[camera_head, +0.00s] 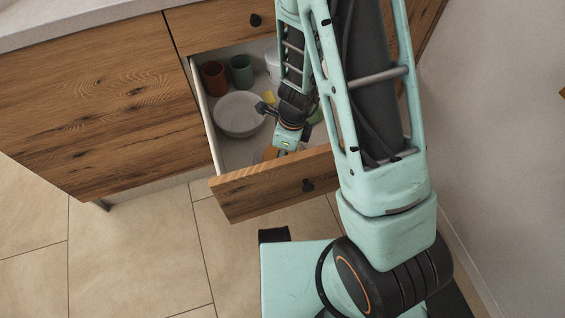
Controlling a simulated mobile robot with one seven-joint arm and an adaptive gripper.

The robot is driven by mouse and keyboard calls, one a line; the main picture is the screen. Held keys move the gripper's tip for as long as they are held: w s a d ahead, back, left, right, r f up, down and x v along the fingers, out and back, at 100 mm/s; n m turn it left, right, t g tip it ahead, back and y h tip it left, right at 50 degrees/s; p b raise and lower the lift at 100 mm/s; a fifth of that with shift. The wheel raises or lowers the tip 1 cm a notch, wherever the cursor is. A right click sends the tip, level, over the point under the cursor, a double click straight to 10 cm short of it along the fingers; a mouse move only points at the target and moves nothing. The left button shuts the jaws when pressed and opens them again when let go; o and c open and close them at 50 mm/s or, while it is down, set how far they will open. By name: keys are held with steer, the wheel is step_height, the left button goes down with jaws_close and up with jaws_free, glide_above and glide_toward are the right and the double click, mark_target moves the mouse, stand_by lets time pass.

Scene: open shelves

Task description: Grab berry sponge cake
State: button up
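My gripper (283,150) is low inside an open wooden drawer (270,187), close behind its front panel. Its fingertips are small and partly hidden by the arm, so I cannot tell whether they are open or shut. A small orange-brown item (270,152) shows right beside the gripper on the left. I cannot tell whether it is the berry sponge cake, or whether the fingers touch it. A small yellow item (268,97) shows left of my wrist, near the bowl. No berry sponge cake can be made out for certain.
The drawer also holds a white bowl (239,114), a red-brown cup (214,78), a green cup (241,71) and a white container (272,68), partly hidden. The drawer walls and front close in around the gripper. A white wall (500,130) stands at right. Tiled floor (130,240) lies clear at left.

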steer(key=c, duration=1.7)
steer(key=shift+r, duration=0.1)
